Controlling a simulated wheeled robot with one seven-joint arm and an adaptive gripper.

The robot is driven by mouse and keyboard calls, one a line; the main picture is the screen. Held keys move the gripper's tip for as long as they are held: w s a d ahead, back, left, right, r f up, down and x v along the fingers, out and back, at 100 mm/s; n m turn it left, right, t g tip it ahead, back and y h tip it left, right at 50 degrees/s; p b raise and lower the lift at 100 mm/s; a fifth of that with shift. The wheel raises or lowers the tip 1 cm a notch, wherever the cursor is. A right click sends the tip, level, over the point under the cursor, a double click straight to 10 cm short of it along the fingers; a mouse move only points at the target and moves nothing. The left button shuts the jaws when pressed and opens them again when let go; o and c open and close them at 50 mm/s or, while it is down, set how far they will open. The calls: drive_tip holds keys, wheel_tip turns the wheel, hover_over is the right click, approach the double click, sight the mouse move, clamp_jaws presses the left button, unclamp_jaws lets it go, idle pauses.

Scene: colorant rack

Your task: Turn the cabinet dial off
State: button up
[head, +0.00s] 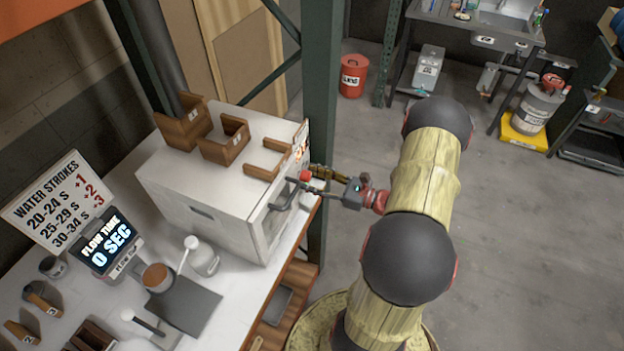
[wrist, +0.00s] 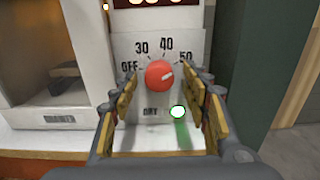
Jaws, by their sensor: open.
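The red dial (wrist: 159,74) is on the front panel of a white cabinet (head: 200,180). In the wrist view its white mark points up and right, toward 50, away from OFF at the left. In the head view the dial (head: 305,175) shows small by the cabinet's right edge. My gripper (wrist: 161,82) is open and faces the panel, with one finger on each side of the dial. I cannot tell whether the fingers touch it. In the head view my gripper (head: 312,186) is at the cabinet front, partly hard to make out.
The cabinet's window (head: 278,208) is left of the panel. A dark green rack post (head: 320,120) stands close behind the gripper. Wooden holders (head: 226,140) sit on the cabinet. A white bottle (head: 201,258) stands on the counter.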

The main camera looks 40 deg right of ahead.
drive_tip(key=shift+w, duration=0.1)
drive_tip(key=shift+c, duration=0.8)
drive_tip(key=c, duration=1)
